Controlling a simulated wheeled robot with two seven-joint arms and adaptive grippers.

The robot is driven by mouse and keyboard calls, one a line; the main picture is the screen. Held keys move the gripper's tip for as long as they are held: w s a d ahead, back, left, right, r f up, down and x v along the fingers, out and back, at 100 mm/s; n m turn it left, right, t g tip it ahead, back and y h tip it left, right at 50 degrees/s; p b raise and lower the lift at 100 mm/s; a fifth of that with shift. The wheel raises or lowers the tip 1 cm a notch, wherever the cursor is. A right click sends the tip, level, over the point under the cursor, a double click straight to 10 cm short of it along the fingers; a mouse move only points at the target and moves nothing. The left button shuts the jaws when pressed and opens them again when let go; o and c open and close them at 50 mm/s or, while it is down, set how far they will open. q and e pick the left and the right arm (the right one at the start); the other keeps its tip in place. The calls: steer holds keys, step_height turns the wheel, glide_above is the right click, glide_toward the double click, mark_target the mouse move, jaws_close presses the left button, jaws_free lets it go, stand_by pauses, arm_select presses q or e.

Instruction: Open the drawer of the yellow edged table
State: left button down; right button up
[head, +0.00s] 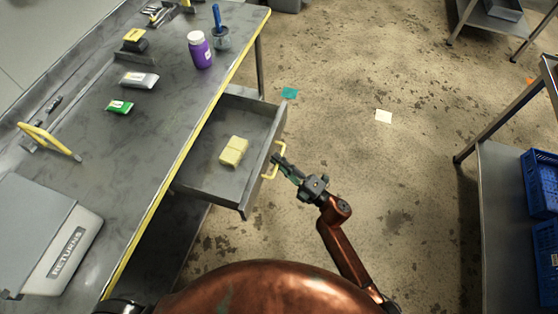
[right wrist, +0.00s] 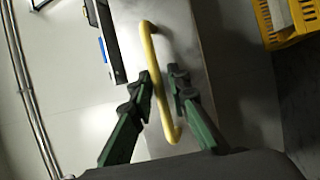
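The yellow edged table (head: 160,200) runs along the left in the head view. Its grey drawer (head: 243,192) stands pulled out, with a yellow block-like item (head: 233,151) inside. The yellow drawer handle (head: 271,165) is on the drawer's front, and it also shows in the right wrist view (right wrist: 155,65). My right gripper (head: 282,163) is at the handle. In the right wrist view its fingers (right wrist: 160,84) lie on either side of the handle bar. The left finger looks close to or touching the bar, and a narrow gap shows at the right finger. My left gripper is out of view.
On the tabletop are a purple jar (head: 200,50), a green packet (head: 120,106) and a grey RETURNS bin (head: 62,250). Blue crates (head: 541,185) stand at the right on a metal rack.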

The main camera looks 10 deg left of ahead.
steer(key=shift+d, duration=0.2)
steer(key=v, duration=1.1)
steer(key=shift+s+d, duration=0.2)
steer(key=shift+s, duration=0.05)
